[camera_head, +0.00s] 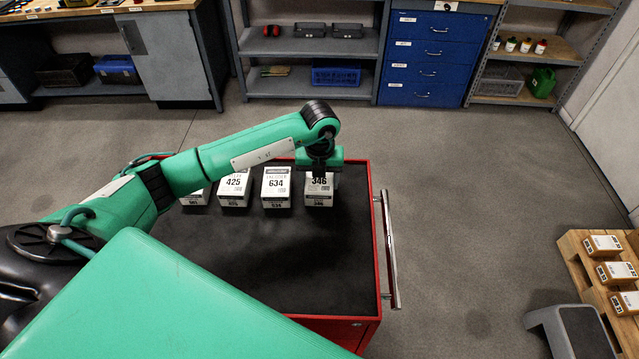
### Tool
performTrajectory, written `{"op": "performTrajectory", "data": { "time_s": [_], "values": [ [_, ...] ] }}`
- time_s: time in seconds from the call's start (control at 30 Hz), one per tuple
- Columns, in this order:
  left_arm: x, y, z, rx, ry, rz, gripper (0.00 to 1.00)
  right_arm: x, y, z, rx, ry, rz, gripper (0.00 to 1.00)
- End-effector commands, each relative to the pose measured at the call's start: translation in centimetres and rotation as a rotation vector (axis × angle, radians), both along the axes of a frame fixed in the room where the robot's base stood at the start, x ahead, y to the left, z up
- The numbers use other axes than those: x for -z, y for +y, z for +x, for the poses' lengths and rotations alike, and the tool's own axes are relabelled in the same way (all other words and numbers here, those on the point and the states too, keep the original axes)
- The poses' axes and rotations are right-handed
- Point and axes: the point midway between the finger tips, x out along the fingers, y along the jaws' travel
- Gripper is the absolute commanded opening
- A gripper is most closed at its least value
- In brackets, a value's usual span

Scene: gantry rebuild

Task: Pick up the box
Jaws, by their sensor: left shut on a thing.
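My left gripper (320,168) points down at the far right part of the red cart and is shut on a white box marked 346 (319,190). The gripper hides the upper part of this box. I cannot tell whether the box touches the cart top. To its left, a white box marked 634 (276,187) and one marked 425 (234,188) stand in a row. Another white box (197,197) at the left end is mostly hidden by my arm. My right gripper is not in view.
The red cart (335,326) has a black top, clear in front of the boxes, and a rail handle (390,250) on its right side. A pallet (583,262) with several boxes and a grey step stool (545,318) stand at right. Shelves and a blue drawer cabinet (430,52) line the back.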

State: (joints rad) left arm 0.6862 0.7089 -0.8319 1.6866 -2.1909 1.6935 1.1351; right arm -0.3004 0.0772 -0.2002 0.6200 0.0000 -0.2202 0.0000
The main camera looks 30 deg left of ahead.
Motion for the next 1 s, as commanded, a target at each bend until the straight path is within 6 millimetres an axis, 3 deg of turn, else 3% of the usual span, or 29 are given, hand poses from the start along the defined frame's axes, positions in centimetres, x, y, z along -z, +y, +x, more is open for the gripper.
{"op": "performTrajectory", "data": {
  "time_s": [0.17,0.6,0.8,1.0],
  "values": [
    [-3.0,0.0,0.2,0.001,-0.008,-0.001,0.34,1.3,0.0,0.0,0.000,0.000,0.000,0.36],
    [-14.2,0.1,0.1,0.001,-0.006,0.001,0.34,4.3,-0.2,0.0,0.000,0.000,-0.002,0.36],
    [-17.0,0.1,0.1,0.001,-0.005,0.001,0.34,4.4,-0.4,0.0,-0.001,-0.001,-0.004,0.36],
    [-18.3,0.0,0.0,0.001,-0.002,0.000,0.34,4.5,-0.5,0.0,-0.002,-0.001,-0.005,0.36]
  ]
}}
